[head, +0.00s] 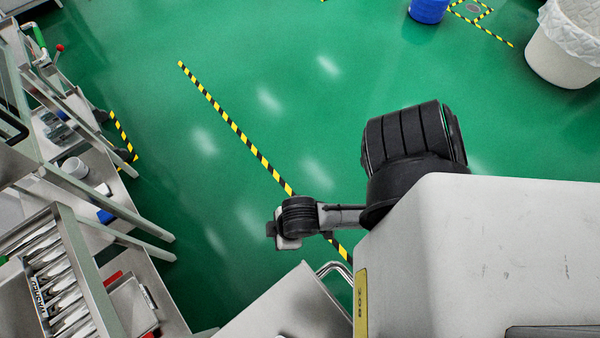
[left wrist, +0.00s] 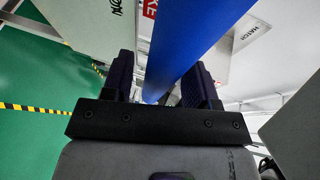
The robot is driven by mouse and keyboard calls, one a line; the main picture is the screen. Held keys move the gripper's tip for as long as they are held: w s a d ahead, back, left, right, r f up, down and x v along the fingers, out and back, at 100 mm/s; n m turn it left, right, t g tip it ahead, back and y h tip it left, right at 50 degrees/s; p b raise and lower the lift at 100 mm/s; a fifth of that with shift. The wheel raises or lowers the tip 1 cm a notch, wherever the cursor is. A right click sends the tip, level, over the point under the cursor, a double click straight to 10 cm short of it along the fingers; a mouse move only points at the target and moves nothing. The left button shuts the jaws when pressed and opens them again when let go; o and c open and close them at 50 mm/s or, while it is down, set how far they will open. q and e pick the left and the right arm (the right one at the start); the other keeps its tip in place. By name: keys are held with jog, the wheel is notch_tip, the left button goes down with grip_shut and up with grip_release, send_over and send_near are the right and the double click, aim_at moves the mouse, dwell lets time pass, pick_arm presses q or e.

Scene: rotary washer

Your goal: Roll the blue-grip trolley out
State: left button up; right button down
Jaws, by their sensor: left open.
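In the left wrist view my left gripper (left wrist: 160,88) is open, with one dark finger on each side of a long blue bar (left wrist: 195,45). The bar looks like the blue grip of the trolley. It runs from the top right down into the gap between the fingers. I cannot tell whether either finger touches it, and its lower end is hidden behind the gripper. In the head view I see neither the left gripper nor a blue grip that I can make out. My right gripper is not seen in either view.
Steel frames with rollers (head: 50,270) and a green-grip handle (head: 40,38) stand at the left of the head view. A steel corner (head: 280,310) is at the bottom. A yellow-black floor stripe (head: 235,125) crosses open green floor. A lined white bin (head: 565,50) stands top right.

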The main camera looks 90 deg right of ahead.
pick_arm(q)
jog(key=v, duration=1.4)
jog(key=shift+w, duration=0.1)
dwell(0.3)
